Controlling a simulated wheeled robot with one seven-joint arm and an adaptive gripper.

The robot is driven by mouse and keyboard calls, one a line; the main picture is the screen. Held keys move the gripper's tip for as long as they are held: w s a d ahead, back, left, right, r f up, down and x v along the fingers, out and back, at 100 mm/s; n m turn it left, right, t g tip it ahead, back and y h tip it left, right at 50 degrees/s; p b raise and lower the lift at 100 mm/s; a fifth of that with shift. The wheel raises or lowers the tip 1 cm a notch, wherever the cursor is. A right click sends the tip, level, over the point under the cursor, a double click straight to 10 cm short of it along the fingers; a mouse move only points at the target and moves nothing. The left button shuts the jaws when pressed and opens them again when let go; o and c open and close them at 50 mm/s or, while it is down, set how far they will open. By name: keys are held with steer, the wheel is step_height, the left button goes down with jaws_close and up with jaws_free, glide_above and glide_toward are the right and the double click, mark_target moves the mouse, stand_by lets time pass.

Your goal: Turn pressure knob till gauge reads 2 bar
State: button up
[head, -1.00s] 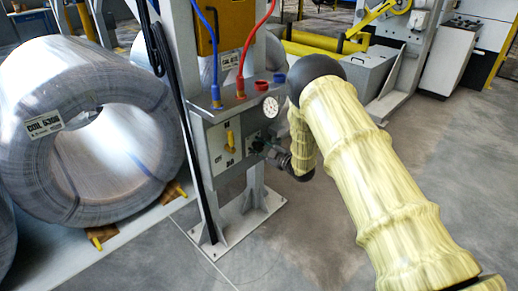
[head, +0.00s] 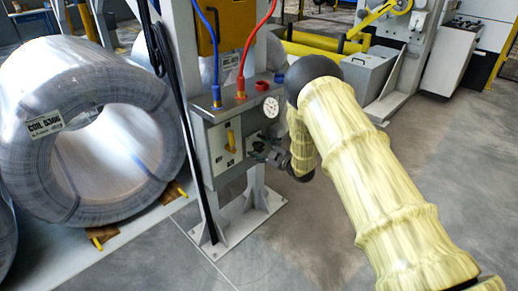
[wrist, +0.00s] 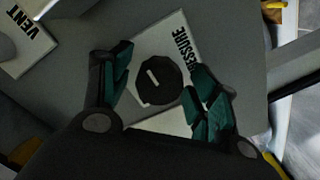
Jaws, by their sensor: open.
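The pressure knob (wrist: 158,82) is a black round knob with a pale pointer line, on a white plate lettered "PRESSURE" in the wrist view. My gripper (wrist: 160,88) is open, with one green-padded finger on each side of the knob; I cannot tell whether either touches it. In the head view my gripper (head: 261,150) is at the panel's right side and hides the knob. The pressure gauge (head: 271,107) is a white dial above it; its reading is too small to tell.
The grey control panel (head: 212,150) carries a yellow lever (head: 230,140). Blue (head: 217,60) and red (head: 250,55) hoses enter its top. A large wire coil (head: 45,165) lies left of the post. Open floor is at the lower middle.

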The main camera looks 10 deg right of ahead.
steer(key=v, duration=1.2)
steer(key=shift+f, duration=0.2)
steer(key=s+d+f+m+g+h, duration=0.1)
steer(key=s+f+m+g+h, duration=0.4)
steer(key=s+f, duration=0.75)
steer(key=s+d+f+m+g+h, duration=0.1)
steer(key=s+f+m+h, duration=0.35)
steer(key=s+f, duration=0.8)
steer(key=s+m+g, duration=0.4)
steer(key=s+m, duration=0.1)
steer(key=s, duration=1.1)
steer(key=s+a+m+g, duration=0.2)
steer(key=s+g, duration=0.2)
steer(key=s, duration=1.1)
step_height(320, 180, up, 21)
steer(key=p, duration=2.1)
steer(key=shift+d+h, duration=0.2)
steer(key=shift+h, duration=0.15)
steer(key=shift+r, duration=0.1)
